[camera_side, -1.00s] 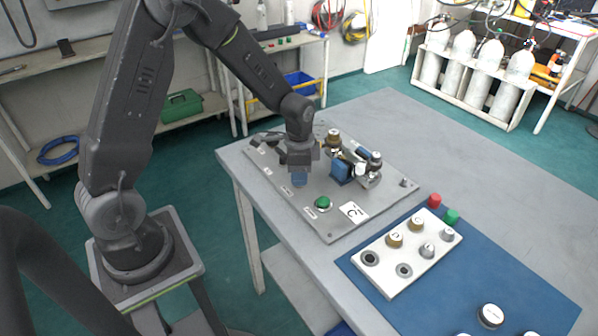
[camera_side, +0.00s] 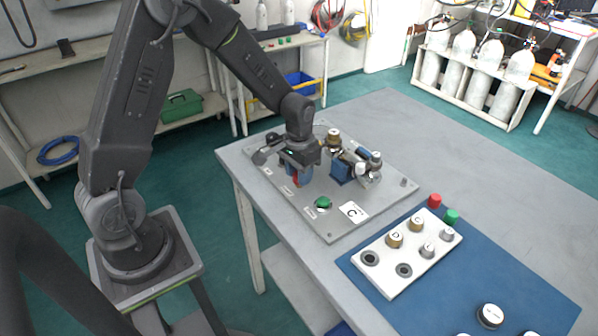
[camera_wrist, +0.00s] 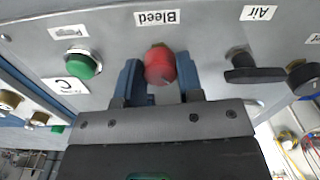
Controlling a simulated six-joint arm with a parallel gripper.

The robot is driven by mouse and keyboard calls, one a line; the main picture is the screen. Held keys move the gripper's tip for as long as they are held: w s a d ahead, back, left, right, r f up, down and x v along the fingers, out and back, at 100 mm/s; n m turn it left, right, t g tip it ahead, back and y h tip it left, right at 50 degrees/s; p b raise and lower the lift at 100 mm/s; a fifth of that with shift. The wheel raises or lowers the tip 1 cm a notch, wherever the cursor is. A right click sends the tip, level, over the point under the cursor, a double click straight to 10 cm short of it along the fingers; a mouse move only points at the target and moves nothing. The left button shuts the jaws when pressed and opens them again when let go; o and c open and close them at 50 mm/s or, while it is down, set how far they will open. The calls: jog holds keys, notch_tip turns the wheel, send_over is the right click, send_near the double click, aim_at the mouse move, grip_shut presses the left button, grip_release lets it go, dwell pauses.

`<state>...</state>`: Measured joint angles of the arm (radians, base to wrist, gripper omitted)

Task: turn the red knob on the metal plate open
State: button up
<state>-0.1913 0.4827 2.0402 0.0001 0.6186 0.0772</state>
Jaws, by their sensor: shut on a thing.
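The red knob (camera_wrist: 159,66) sits on the metal plate (camera_wrist: 205,25) under the label "Bleed" in the wrist view. My gripper (camera_wrist: 158,80) has its two blue fingers on either side of the red knob and is shut on it. In the side view my gripper (camera_side: 300,178) is down at the metal plate (camera_side: 328,228), with a bit of the red knob (camera_side: 295,179) showing beside the blue fingers. The knob's base is partly hidden by the fingers.
A green knob (camera_side: 323,202) and a "C" label (camera_side: 353,211) are on the same plate, in front of my gripper. A black handle (camera_wrist: 255,74) is under the "Air" label. Brass and blue fittings (camera_side: 341,168) stand close to the right. A white block (camera_side: 387,277) lies on the blue mat.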

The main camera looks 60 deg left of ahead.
jog(key=n, duration=0.4)
jog(key=shift+n, duration=1.9)
jog(key=o, duration=0.9)
jog(key=shift+r, duration=0.15)
notch_tip(320, 180, up, 14)
jog(key=shift+f, duration=0.2)
